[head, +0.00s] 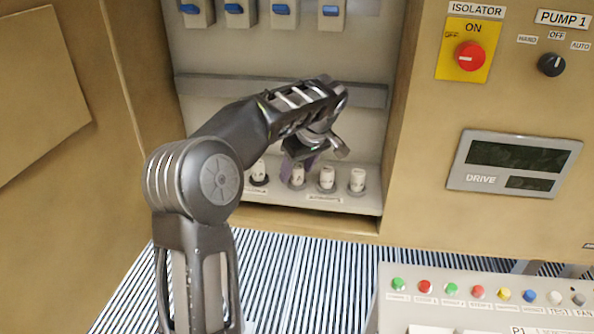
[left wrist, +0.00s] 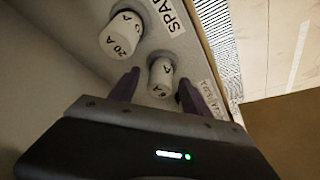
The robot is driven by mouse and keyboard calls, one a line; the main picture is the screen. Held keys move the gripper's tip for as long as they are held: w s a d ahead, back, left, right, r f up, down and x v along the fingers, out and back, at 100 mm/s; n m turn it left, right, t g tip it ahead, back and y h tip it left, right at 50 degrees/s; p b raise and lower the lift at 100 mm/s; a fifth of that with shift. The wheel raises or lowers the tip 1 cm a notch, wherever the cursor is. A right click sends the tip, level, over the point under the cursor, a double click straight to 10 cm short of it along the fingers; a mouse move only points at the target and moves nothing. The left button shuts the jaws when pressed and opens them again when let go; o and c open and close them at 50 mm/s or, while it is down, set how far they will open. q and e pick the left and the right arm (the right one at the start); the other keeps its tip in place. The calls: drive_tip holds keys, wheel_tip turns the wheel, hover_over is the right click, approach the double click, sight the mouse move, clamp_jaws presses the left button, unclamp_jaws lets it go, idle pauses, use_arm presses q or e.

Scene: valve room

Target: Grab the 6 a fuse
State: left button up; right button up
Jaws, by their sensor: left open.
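The 6 A fuse (left wrist: 160,77), a white cylinder with a printed rating, stands in its grey base between the two purple fingers of my left gripper (left wrist: 158,90). The fingers are apart on either side of it; I cannot tell whether either touches it. In the head view, my left gripper (head: 299,163) reaches down to the fuse row, over what looks like the same fuse (head: 298,178), partly hidden by the gripper. A white 20 A fuse (left wrist: 121,34) stands beside it in the left wrist view. My right gripper is not in view.
More white fuses (head: 327,178) (head: 357,180) stand close to the right, and one (head: 258,172) to the left. The cabinet's side wall (head: 400,120) and blue-switched breakers (head: 281,10) bound the recess. A button console (head: 450,288) stands at the lower right.

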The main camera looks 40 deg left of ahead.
use_arm(q)
drive_tip(key=shift+a+f, duration=0.15)
drive_tip(key=shift+f, duration=0.25)
clamp_jaws()
idle(0.7)
